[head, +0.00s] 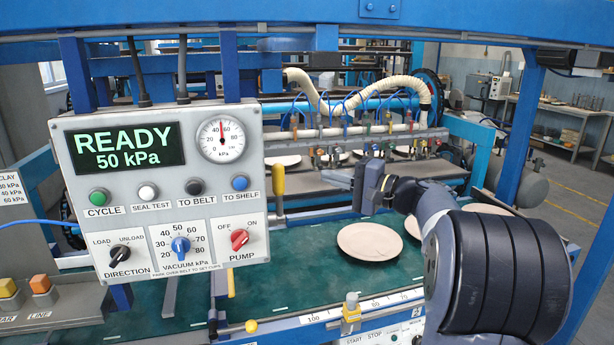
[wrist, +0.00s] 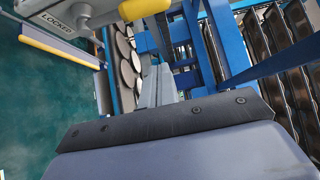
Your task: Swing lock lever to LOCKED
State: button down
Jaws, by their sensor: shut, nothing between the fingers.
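In the head view an upright lever with a yellow grip (head: 278,179) stands just right of the control panel, at the far edge of the green belt. My gripper (head: 330,178) is to the right of this grip, with a visible gap between them, and points left. In the wrist view my gripper's fingers (wrist: 157,84) are shut and empty. A plate marked LOCKED (wrist: 55,22) is on a grey housing at the upper left. A yellow grip (wrist: 144,8) is at the top edge, ahead of the fingertips and partly cut off. I cannot tell whether the fingers touch anything.
The control panel (head: 160,200) reads READY, 50 kPa. Pale plates (head: 370,241) lie on the green belt (head: 290,265) below my arm. Behind is a row of suction fittings with hoses (head: 350,130). Blue frame posts (wrist: 228,45) stand close right of the fingers.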

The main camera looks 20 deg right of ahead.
jog(key=p+x, duration=0.3)
jog(key=x, duration=0.7)
jog(key=s, duration=0.2)
jog(key=s+a+p, duration=0.1)
jog(key=s, duration=0.1)
jog(key=shift+a, duration=0.2)
jog(key=shift+s+f+b, duration=0.1)
jog(key=shift+f+b, duration=0.1)
jog(key=shift+b, duration=0.5)
jog(key=shift+s+r+b, duration=0.1)
jog(key=shift+b, duration=0.25)
